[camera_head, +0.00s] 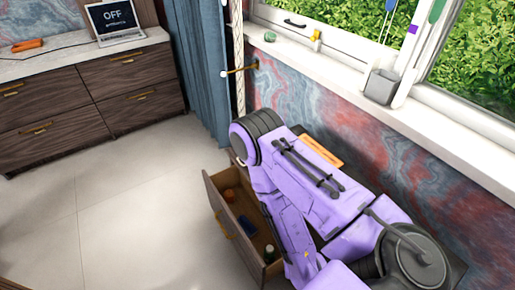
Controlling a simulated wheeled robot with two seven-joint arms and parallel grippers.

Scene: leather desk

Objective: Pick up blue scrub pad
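A small dark blue item (247,226), which looks like the blue scrub pad, lies inside an open wooden drawer (224,218). It is too small to make out its texture. My purple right arm comes in from the lower right, bends at the elbow beyond the drawer and folds back along the drawer's right side. It covers part of that side. I cannot see the fingers of my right gripper, and my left gripper does not show.
An orange item (229,195) and a dark bottle-like item (269,252) share the drawer. An orange object (321,150) lies behind my arm. The window sill (345,95) runs along the right. A cabinet with a laptop (115,22) stands at left. The pale floor (120,210) is clear.

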